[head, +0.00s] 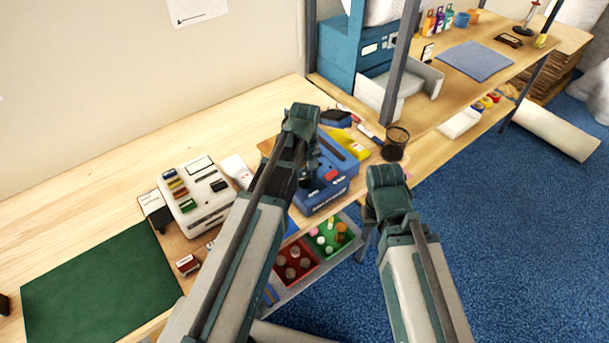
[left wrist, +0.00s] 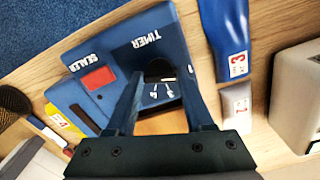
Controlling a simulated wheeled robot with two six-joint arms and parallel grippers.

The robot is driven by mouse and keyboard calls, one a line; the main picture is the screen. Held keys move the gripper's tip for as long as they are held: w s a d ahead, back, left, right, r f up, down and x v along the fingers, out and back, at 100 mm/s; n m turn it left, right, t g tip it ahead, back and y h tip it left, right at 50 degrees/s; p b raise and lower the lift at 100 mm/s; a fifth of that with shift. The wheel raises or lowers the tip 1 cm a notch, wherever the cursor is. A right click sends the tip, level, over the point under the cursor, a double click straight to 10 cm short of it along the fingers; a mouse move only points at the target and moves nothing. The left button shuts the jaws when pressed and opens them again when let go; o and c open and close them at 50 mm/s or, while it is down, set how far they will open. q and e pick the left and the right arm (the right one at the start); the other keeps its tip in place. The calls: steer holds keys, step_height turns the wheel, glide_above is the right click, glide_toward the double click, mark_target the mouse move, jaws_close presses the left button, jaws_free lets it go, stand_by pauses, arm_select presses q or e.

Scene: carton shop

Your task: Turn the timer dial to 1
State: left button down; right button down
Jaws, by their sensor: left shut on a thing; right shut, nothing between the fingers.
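The blue sealer (head: 325,186) stands on the bench in the head view, partly behind my left arm. In the left wrist view the sealer (left wrist: 118,50) shows the words TIMER and SEALER and a red block. The dark timer dial (left wrist: 160,68) sits between the fingertips of my left gripper (left wrist: 162,74), which is shut on it. Some pale scale numbers show beside the dial, but its setting is hard to read. My left gripper (head: 307,172) is over the sealer in the head view. My right gripper (head: 372,213) hangs right of the bench, its fingers mostly hidden.
A white label machine (head: 196,195) and a green mat (head: 100,285) lie left of the sealer. Red (head: 294,264) and green bins (head: 330,236) of bottles are below the bench front. A dark mesh cup (head: 397,140) stands to the right. Blue floor is open at right.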

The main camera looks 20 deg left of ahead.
mark_target(304, 178)
arm_select(q)
steer(key=shift+c, duration=1.4)
jaws_free()
step_height(304, 178, up, 14)
steer(key=p, duration=1.4)
steer(key=shift+f, duration=0.1)
steer(key=s+d+f+m+b, duration=0.5)
steer(key=s+f+b, duration=0.1)
steer(key=s, duration=0.1)
steer(key=s+d+f+m+y+b, duration=0.1)
steer(key=s+d+f+m+b, duration=0.4)
steer(key=s, duration=0.3)
steer(key=shift+d+f+m+b, duration=0.35)
steer(key=shift+f+m+b, duration=0.1)
steer(key=shift+b, duration=0.15)
